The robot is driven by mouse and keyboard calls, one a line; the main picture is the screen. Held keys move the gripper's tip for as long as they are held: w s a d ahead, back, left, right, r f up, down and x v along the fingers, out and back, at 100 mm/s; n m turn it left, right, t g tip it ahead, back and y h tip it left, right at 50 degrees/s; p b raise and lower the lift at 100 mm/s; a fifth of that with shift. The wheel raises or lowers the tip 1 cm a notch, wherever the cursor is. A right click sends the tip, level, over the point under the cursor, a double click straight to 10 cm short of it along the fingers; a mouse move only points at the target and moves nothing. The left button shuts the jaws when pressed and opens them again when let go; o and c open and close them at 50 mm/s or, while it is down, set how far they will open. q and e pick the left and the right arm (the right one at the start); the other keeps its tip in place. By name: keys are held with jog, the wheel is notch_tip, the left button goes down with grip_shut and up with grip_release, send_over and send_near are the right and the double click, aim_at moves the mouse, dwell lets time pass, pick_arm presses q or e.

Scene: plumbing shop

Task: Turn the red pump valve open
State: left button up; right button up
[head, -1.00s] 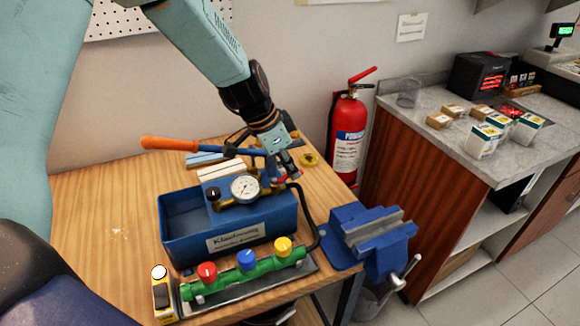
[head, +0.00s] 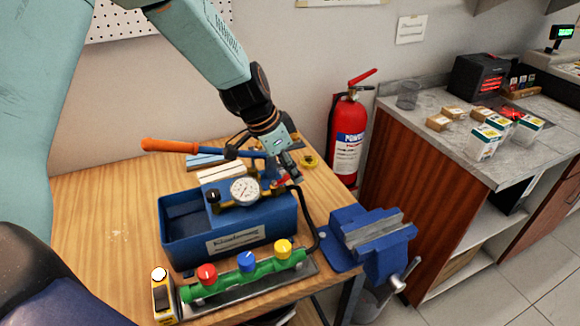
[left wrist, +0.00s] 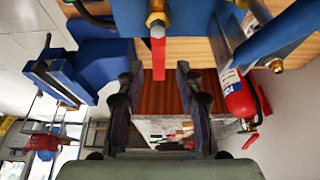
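The red pump valve lever (left wrist: 158,58) hangs from a brass fitting at the top centre of the left wrist view. In the head view a little of the red lever (head: 281,184) shows at the right side of the blue test pump (head: 270,217), beside its gauge (head: 244,189). My left gripper (head: 293,172) is above this side of the pump. In the left wrist view my left gripper (left wrist: 159,75) is open, with its two dark fingers apart and the lever's lower end in line with the gap. I cannot tell whether a finger touches it. My right gripper is not in view.
The pump's orange-handled lever (head: 170,146) reaches left across the back. A green manifold (head: 245,275) with red, blue and yellow knobs lies in front. A blue vise (head: 372,238) is at the bench's right edge. A fire extinguisher (head: 347,139) stands by the wall.

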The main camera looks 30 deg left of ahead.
aim_at(271, 181)
pick_arm(q)
jog(key=v, duration=1.2)
dwell(0.3)
jog(key=shift+d, duration=0.1)
